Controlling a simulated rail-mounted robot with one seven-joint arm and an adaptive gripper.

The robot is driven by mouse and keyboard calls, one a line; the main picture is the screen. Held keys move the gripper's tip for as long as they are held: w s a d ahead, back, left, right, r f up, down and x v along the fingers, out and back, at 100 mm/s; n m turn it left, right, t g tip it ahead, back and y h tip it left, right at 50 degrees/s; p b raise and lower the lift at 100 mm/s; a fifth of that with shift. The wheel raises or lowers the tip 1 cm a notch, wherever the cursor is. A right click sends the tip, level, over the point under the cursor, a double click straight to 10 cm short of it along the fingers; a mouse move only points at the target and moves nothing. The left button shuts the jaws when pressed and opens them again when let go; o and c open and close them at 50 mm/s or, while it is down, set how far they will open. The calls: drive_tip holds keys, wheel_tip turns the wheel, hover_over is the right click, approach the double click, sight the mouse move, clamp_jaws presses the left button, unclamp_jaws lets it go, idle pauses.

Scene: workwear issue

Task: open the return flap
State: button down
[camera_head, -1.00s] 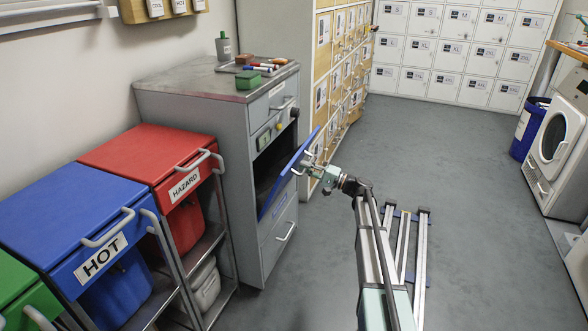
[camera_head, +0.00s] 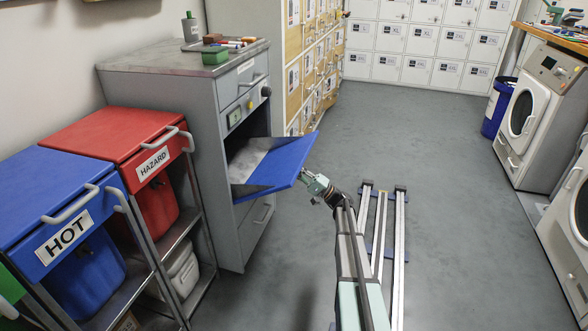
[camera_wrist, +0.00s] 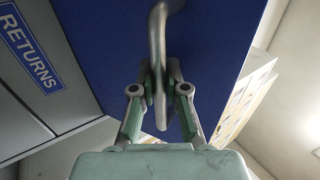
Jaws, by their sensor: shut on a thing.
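The return flap (camera_head: 272,168) is a blue panel on the front of the grey cabinet (camera_head: 228,116). It is tilted outward and down, with the cabinet's opening showing above it. In the wrist view the flap's blue face (camera_wrist: 215,55) fills the upper middle, with a grey bar handle (camera_wrist: 158,30) on it. My gripper (camera_head: 305,178) is at the flap's outer edge. In the wrist view my gripper (camera_wrist: 160,88) is shut on the handle, which runs between the fingers. A blue "RETURNS" label (camera_wrist: 30,50) shows on the grey front at left.
Red "HAZARD" (camera_head: 118,138) and blue "HOT" (camera_head: 58,205) bins stand left of the cabinet. Small items, including a green block (camera_head: 215,56), lie on the cabinet top. Lockers (camera_head: 425,55) line the back.

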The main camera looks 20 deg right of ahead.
idle(0.3)
drive_tip(key=c, duration=1.2)
unclamp_jaws()
drive_tip(key=shift+d, duration=0.1)
drive_tip(key=shift+v, duration=5.95)
